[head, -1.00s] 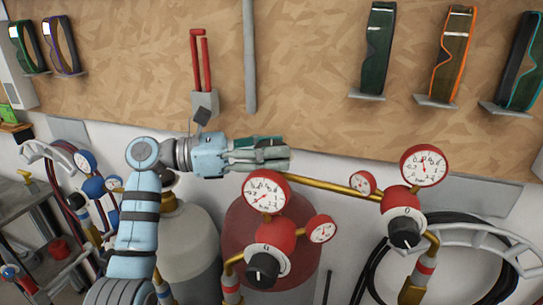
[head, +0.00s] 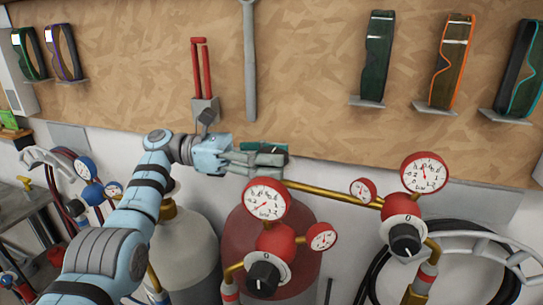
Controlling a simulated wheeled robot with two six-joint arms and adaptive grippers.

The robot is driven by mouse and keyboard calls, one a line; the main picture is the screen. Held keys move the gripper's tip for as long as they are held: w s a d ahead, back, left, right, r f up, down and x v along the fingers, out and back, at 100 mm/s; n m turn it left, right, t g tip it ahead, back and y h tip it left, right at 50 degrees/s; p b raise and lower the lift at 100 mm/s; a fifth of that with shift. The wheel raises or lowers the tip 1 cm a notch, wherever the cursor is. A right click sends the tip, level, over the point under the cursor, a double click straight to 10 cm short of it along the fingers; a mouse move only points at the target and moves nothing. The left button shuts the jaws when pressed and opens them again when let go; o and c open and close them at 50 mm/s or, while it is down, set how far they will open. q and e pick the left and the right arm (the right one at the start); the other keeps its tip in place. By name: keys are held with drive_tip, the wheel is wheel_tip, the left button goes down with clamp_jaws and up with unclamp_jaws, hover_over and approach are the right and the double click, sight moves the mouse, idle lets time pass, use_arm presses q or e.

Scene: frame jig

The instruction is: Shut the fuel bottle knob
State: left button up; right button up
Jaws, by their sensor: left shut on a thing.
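My left gripper (head: 272,160) reaches in from the left, its grey fingers pointing right, above the red bottle (head: 238,230) and just left of the brass pipe. It is shut on a green piece (head: 262,147), which looks like the bottle's knob. Most of that piece is hidden behind the fingers, so how far it is turned cannot be told. In front of the red bottle is a regulator (head: 275,240) with a large gauge (head: 267,200), a small gauge (head: 322,236) and a black dial (head: 263,277). My right gripper is not in view.
A brass pipe (head: 335,193) runs right to a second regulator (head: 403,207). A grey bottle (head: 190,245) stands left of the red one. A wooden board (head: 310,80) behind holds goggles (head: 377,55) and a red-handled tool (head: 201,65).

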use_arm(q)
drive_tip(key=o, duration=1.2)
drive_tip(key=shift+f+n+t, duration=0.1)
drive_tip(key=shift+n+t, duration=0.2)
drive_tip(key=shift+t, duration=0.2)
